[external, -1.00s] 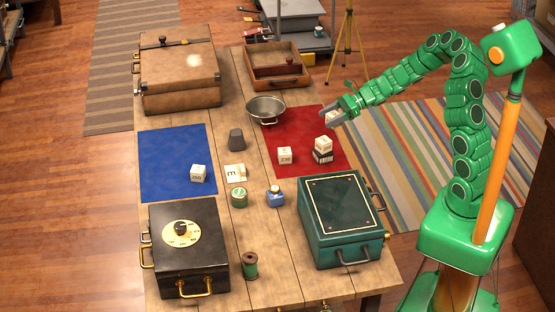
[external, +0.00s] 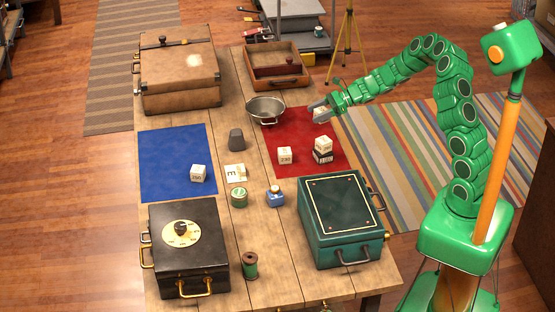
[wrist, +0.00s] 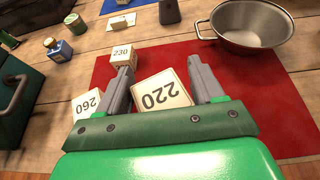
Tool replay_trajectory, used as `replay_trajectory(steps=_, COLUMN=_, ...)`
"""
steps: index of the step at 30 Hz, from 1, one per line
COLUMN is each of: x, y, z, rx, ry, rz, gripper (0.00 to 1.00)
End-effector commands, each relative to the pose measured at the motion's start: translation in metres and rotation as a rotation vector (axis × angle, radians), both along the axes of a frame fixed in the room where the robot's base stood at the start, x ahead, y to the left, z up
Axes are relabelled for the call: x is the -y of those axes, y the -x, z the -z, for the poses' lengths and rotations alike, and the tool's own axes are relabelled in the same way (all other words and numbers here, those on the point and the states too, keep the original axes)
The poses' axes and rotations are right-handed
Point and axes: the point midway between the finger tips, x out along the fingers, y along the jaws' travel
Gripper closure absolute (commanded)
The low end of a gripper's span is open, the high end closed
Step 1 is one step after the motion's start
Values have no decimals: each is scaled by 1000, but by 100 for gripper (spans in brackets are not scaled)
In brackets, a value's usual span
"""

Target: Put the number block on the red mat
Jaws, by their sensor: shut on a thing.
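My gripper (external: 319,110) is shut on a white number block marked 220 (wrist: 161,94), which sits between its two fingers in the wrist view. In the external view, the gripper and block appear over the far right corner of the red mat (external: 291,126); how high the block is I cannot tell. A white block marked 230 (external: 285,155) stands on the mat's front left part. A white block (external: 323,143), marked 260 in the wrist view (wrist: 87,104), sits on a dark block (external: 323,157) near the mat's right side.
A metal bowl (external: 266,109) stands at the mat's back left corner. A green box (external: 342,217) lies in front of the mat. A blue mat (external: 170,155) with another block (external: 198,173) is at left. The middle of the red mat is clear.

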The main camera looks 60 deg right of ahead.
Motion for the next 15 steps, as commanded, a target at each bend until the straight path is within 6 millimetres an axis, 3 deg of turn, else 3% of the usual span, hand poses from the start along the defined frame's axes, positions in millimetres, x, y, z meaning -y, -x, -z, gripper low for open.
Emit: replay_trajectory(steps=15, x=6, y=-41, z=47, rx=0, ry=3, rz=-1, gripper=63)
